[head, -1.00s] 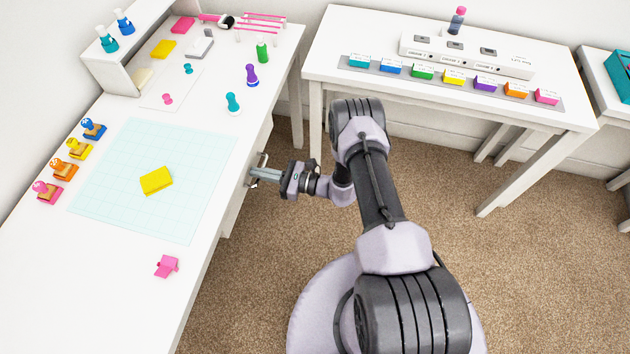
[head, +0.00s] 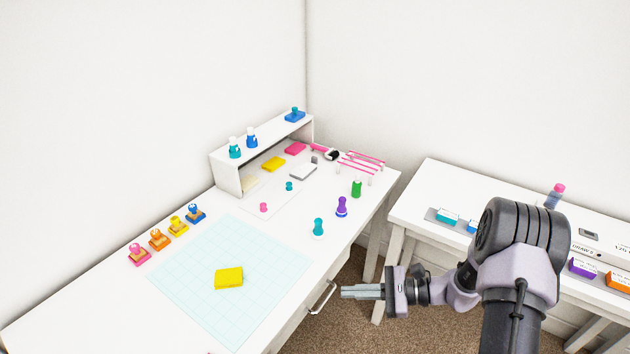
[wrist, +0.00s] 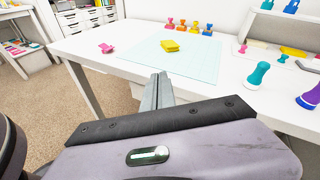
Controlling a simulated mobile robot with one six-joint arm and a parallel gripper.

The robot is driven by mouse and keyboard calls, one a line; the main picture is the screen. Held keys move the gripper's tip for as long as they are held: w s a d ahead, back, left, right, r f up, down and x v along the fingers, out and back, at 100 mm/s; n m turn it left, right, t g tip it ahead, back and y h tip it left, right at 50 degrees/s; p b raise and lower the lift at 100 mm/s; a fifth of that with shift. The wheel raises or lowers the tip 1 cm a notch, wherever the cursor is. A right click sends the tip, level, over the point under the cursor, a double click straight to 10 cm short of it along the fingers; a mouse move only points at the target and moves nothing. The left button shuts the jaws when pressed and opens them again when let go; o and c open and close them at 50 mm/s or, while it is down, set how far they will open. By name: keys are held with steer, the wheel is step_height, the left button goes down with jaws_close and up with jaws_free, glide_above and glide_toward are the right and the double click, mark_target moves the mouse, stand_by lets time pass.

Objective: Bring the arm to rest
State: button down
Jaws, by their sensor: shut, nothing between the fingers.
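My gripper (head: 362,292) is shut and empty, pointing left beside the front edge of the white desk (head: 90,318) in the head view. Its tips are close to the drawer handle (head: 323,297); I cannot tell whether they touch it. In the wrist view the closed fingers (wrist: 157,92) point toward the desk, with the pale blue grid mat (wrist: 195,62) beyond. My arm is bent on the right side of the head view, and its lower part is out of frame.
A yellow block (head: 229,278) lies on the mat. Several stamps stand along the desk's left edge, and a teal stamp (head: 318,227) and a purple one (head: 342,207) stand near its front. A second white table (head: 428,185) with coloured cards is behind my arm. Carpet (head: 346,325) shows between.

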steer(key=s+a+r+n+g+h, duration=0.25)
steer(key=s+r+n, duration=0.2)
steer(key=r, duration=0.35)
steer(key=s+a+r+n+g+h, duration=0.1)
steer(key=s+a+r+n+h, duration=0.25)
steer(key=r, duration=0.55)
steer(key=s+d+r+n+t+h, duration=0.2)
steer(key=s+r+t+h, duration=0.1)
steer(key=s, duration=0.4)
steer(key=s+d+r+n+t+h, duration=0.2)
steer(key=s+d+r+t+h, duration=0.1)
steer(key=s, duration=0.4)
step_height(320, 180, up, 2)
steer(key=shift+d+r+n+h, duration=0.15)
steer(key=shift+d+n+h, duration=0.05)
steer(key=shift+n+h, duration=0.25)
